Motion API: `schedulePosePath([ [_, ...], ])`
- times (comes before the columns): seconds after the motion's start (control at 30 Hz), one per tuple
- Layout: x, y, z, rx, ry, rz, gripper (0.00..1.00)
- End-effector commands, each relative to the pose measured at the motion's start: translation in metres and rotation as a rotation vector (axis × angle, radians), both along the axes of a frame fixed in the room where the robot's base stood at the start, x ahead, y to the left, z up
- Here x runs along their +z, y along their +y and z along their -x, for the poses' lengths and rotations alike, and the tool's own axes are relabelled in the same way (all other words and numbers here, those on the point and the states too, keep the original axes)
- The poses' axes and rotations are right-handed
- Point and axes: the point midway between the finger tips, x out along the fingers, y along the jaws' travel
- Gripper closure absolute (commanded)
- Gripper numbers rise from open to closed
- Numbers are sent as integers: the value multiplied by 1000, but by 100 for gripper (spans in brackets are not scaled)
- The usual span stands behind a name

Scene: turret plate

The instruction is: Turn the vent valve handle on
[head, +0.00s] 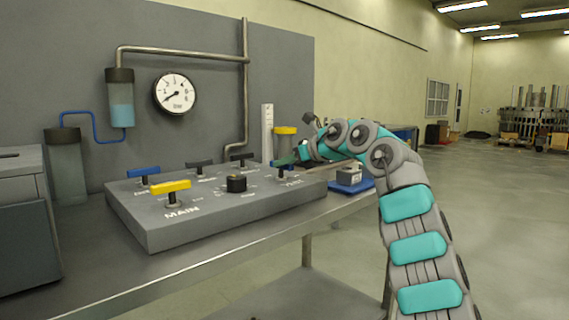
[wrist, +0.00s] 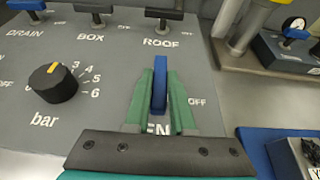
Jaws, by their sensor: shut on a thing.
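The vent valve handle (wrist: 160,88) is a blue bar near the right edge of the grey panel (head: 150,232). In the wrist view it points up and down the picture, and an OFF label lies to its right. My gripper (wrist: 160,75) is shut on it, with one green finger on each side of the bar. The fingers hide most of the label below, and only "EN" shows. In the head view my gripper (head: 288,160) reaches the panel's right end from the right, and the handle is mostly hidden there.
A black bar knob (wrist: 53,82) sits left of the handle. The ROOF handle (wrist: 165,14) is just beyond it, with the BOX handle (wrist: 94,6) further left. The yellow MAIN handle (head: 170,187) is at the panel's front. A blue tray (head: 352,186) lies to the right.

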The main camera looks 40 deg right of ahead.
Motion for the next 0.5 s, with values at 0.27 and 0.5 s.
schedulePosePath([
  [0.27,2,-1,0,-2,-4,0,62],
  [0.5,1,0,0,-1,-2,0,48],
])
